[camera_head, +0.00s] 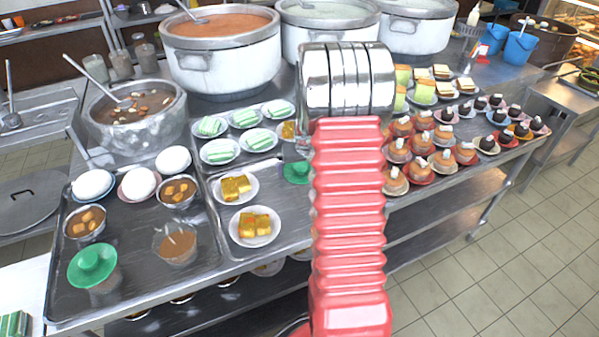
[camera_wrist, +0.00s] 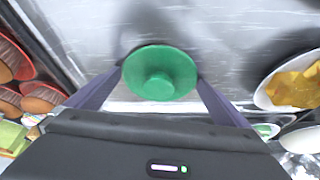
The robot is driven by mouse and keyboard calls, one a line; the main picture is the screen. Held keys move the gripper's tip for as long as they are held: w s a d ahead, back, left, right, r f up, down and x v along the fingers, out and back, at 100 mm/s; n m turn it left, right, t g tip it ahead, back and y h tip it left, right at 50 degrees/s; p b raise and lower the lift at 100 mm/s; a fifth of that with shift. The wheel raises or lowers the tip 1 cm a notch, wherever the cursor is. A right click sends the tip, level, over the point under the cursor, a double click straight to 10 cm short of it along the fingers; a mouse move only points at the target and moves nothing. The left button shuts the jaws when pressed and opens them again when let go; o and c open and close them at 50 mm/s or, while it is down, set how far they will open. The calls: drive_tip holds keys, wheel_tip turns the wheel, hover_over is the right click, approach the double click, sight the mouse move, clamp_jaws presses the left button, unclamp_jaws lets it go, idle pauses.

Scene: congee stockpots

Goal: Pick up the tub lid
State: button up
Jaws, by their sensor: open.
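A round green lid with a raised centre knob (camera_wrist: 160,73) lies between the fingers of my gripper (camera_wrist: 160,76) in the wrist view. My gripper is open, with one finger at each side of the lid. I cannot tell whether the fingers touch it. In the head view the same lid (camera_head: 296,172) shows on the metal counter, partly covered by my red arm, and my gripper is hidden there. A second green lid (camera_head: 92,262) sits on a tub in the dark tray at the left.
Plates of yellow cake (camera_head: 255,228) stand beside the lid, and one shows close in the wrist view (camera_wrist: 296,85). Red plates with brown cakes (camera_head: 399,150) stand on the other side. Large stockpots (camera_head: 225,70) line the back.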

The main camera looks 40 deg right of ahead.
idle(0.3)
drive_tip(key=c, duration=0.7)
wheel_tip(320, 180, up, 9)
drive_tip(key=shift+r, duration=0.5)
idle(0.5)
